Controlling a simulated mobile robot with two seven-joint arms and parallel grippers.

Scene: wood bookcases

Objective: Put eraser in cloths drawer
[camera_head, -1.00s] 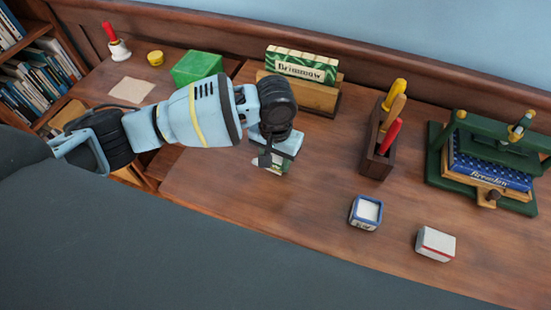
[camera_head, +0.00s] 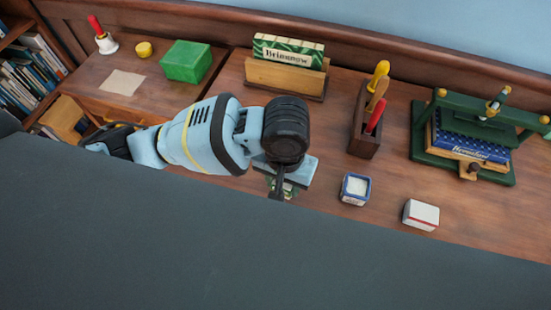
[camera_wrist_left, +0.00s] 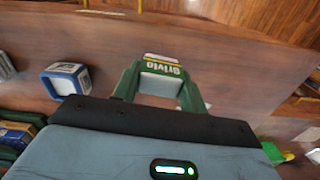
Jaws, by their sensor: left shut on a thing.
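My left gripper (camera_head: 281,190) is low over the wooden desk, near its front edge. In the left wrist view its fingers (camera_wrist_left: 160,92) are shut on the eraser (camera_wrist_left: 162,66), a small white block with a green and yellow band and lettering. In the head view the eraser (camera_head: 290,188) is mostly hidden by my wrist and fingers. I cannot tell whether it still touches the desk. No cloths drawer can be clearly made out. My right gripper is not in view.
Behind are a letter rack (camera_head: 285,78), tool holder (camera_head: 364,135) and green press (camera_head: 425,165). A green box (camera_head: 187,61) stands on the left section.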

